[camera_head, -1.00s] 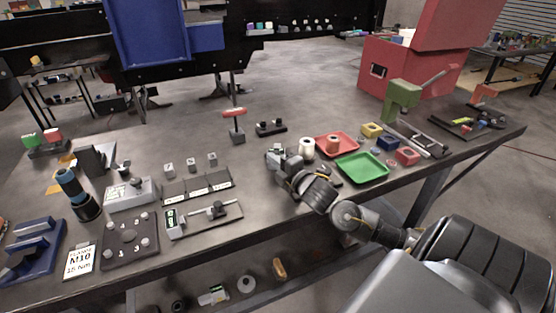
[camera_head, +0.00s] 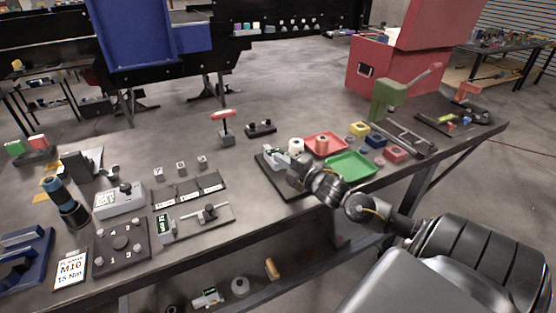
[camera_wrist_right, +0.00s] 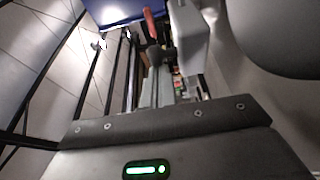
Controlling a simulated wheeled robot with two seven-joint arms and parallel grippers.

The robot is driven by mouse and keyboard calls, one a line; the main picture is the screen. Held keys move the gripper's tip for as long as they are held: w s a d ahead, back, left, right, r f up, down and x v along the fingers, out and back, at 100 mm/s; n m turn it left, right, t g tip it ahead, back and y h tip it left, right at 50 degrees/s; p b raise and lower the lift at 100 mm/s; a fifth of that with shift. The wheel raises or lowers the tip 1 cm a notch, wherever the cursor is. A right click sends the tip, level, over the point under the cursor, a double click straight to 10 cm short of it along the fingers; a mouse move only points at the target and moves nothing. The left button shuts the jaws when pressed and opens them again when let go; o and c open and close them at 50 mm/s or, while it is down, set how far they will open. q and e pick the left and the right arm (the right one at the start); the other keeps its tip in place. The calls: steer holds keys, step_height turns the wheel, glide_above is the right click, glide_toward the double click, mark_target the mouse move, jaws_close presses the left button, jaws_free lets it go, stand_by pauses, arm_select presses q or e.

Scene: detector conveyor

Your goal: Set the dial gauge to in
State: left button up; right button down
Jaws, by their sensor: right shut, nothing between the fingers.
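No round dial face is readable in the head view. A dark plate (camera_head: 290,194) bears a small grey fixture (camera_head: 277,159) beside my right gripper; this may be the gauge stand, but I cannot tell. My right gripper (camera_head: 295,168) is shut and empty over the plate, partly covering it. Whether it touches the fixture is unclear. A measuring device with a small green screen (camera_head: 164,226) and a slider lies further left on the bench. In the right wrist view a pale block (camera_wrist_right: 187,42) and dark parts stand ahead, partly hidden. My left gripper is out of view.
A white roll (camera_head: 296,146), a red tray (camera_head: 312,137) and a green tray (camera_head: 357,175) lie close to the right gripper. A red-handled tool (camera_head: 222,116) stands behind left. A green press (camera_head: 390,98) is at right.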

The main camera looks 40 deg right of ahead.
steer(key=shift+d+r, duration=0.1)
steer(key=shift+d, duration=0.25)
steer(key=a, duration=0.2)
steer(key=a+p, duration=0.1)
steer(key=a, duration=0.1)
steer(key=shift+s, duration=0.25)
steer(key=shift+s+d+f+b, duration=0.1)
steer(key=shift+s+f+b, duration=0.35)
steer(key=shift+s, duration=0.2)
steer(key=s+d, duration=0.1)
steer(key=s, duration=0.1)
steer(key=s+b, duration=0.1)
steer(key=s, duration=0.1)
steer(key=s+d, duration=0.1)
steer(key=s, duration=0.1)
steer(key=shift+s+d+r+b, duration=0.2)
steer(key=shift+s+d+b, duration=0.1)
steer(key=shift+b, duration=0.05)
steer(key=shift+s+d+r, duration=0.15)
steer(key=shift+s, duration=0.4)
